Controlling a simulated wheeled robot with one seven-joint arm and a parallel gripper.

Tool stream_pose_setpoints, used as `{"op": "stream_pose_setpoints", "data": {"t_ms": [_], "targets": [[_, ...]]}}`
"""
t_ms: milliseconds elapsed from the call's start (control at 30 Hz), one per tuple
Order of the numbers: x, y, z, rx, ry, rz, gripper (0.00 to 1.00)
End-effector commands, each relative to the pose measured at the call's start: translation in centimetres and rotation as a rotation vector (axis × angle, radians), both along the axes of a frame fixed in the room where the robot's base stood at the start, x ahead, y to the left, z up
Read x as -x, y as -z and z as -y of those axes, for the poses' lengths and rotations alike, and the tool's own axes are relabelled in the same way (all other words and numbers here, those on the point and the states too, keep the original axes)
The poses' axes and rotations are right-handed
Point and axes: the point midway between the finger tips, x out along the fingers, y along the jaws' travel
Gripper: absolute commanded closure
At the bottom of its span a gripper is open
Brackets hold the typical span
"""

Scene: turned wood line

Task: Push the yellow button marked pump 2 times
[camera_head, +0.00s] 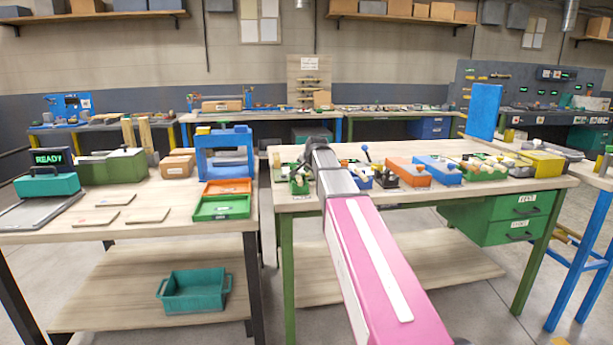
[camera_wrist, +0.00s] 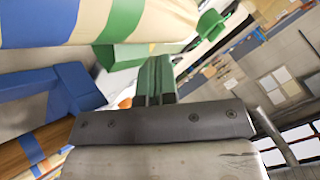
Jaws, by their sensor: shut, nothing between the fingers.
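I cannot make out a yellow button marked pump in either view; any such label is too small or hidden. My gripper (camera_wrist: 157,78) shows in the wrist view as a grey plate with green fingers close together, shut and empty. In the head view, my pink arm reaches over the right workbench (camera_head: 470,205), and its grey end stands in front of the small devices at the bench's left part. The fingertips are hidden there. A yellow box (camera_head: 545,163) lies at the bench's right end.
An orange box (camera_head: 408,171) and a blue box (camera_head: 437,169) stand right of my arm. A lever with a blue knob (camera_head: 366,148) rises beside it. A banded cylinder (camera_wrist: 100,22) is close to my fingers. The left bench holds a READY display (camera_head: 48,157) and trays.

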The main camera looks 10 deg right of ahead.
Motion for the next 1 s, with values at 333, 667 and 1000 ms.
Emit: {"op": "stream_pose_setpoints", "data": {"t_ms": [333,667,1000], "targets": [[0.0,0.2,0.0,0.000,0.000,0.000,1.00],[0.0,-0.2,0.0,0.000,0.000,0.000,1.00],[0.0,-1.4,0.0,0.000,0.000,0.000,1.00]]}}
